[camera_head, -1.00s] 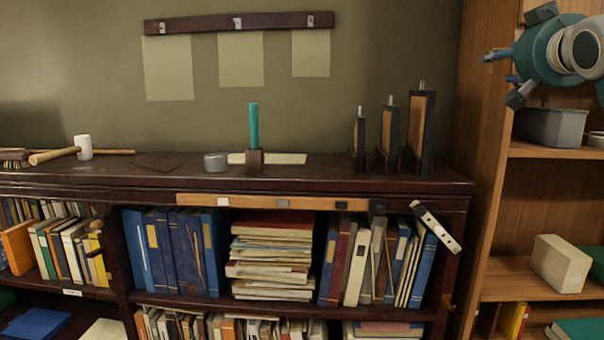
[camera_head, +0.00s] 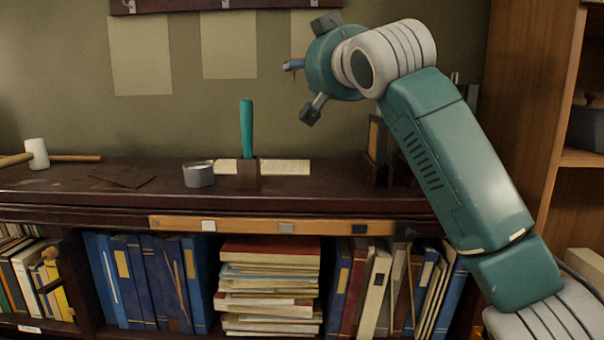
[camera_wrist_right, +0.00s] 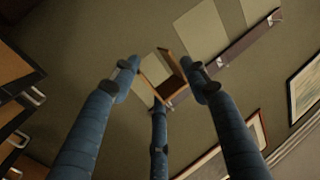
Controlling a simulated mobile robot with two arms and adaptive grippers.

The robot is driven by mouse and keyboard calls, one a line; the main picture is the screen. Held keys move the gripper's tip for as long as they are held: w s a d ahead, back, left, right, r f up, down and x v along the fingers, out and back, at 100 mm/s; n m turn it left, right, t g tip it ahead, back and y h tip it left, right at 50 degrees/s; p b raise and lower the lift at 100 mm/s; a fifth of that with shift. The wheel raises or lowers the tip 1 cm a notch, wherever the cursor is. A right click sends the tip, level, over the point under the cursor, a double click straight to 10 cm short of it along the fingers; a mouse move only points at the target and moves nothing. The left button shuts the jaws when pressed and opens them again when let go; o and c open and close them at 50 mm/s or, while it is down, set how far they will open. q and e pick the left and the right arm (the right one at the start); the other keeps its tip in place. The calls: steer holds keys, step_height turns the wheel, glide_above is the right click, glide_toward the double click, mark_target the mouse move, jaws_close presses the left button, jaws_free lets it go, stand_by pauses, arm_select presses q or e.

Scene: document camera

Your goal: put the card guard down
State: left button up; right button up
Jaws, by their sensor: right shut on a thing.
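My right gripper (camera_head: 300,88) is raised in front of the wall, above the shelf top. In the right wrist view its blue fingers (camera_wrist_right: 160,78) close around a small brown piece with thin tan edges, which I take to be the card guard (camera_wrist_right: 172,88). The fingers hide part of it. In the head view it hardly shows, so its tilt is hard to tell. The dark shelf top (camera_head: 325,198) lies below the gripper, apart from it. My left gripper is not in view.
A grey tin (camera_head: 198,175), a teal handle (camera_head: 246,128) in a brown block and a pale sheet (camera_head: 290,167) stand or lie mid-shelf. A mallet (camera_head: 37,153) lies left. Upright dark-framed pieces (camera_head: 377,145) at the right are partly behind my arm.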

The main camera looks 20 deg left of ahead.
step_height(320, 180, down, 4)
steer(key=s+d, duration=0.2)
steer(key=p, duration=0.2)
glide_above(312, 190)
step_height(312, 190, down, 10)
steer(key=shift+w+f, duration=0.1)
step_height(312, 190, down, 3)
steer(key=shift+w+f+p, duration=0.1)
steer(key=shift+p, duration=0.45)
steer(key=shift+f, duration=0.35)
steer(key=shift+f+b, duration=0.35)
steer(key=shift+f, duration=0.05)
steer(key=o, duration=0.5)
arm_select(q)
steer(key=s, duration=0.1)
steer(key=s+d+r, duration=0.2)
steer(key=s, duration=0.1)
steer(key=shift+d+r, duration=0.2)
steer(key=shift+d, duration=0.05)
arm_select(e)
steer(key=shift+f, duration=0.2)
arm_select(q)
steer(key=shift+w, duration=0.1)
arm_select(e)
steer(key=shift+r, duration=0.1)
